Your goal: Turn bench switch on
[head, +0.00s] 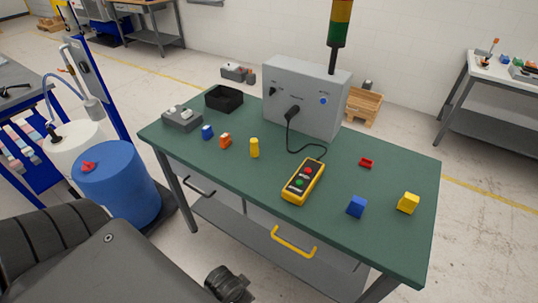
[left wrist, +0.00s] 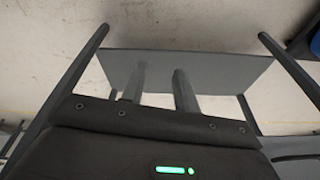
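A grey control box (head: 306,98) stands at the back of the green-topped bench (head: 220,165). Its front carries a small black switch (head: 272,91), a blue round button (head: 323,101) and a black plug (head: 292,112) with a cable. The cable runs to a yellow pendant (head: 303,182) with red and green buttons, lying on the bench. No label marks which control is the bench switch, and its setting cannot be read. My left gripper (left wrist: 160,80) shows in the left wrist view, fingers apart and empty, with a grey shelf beyond. My right gripper is out of view.
A low grey box (head: 182,119), a black tray (head: 223,98) and several small coloured blocks, such as a blue one (head: 357,207), sit on the bench. A blue drum (head: 117,184) stands left of it. A yellow handle (head: 293,243) projects at the front.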

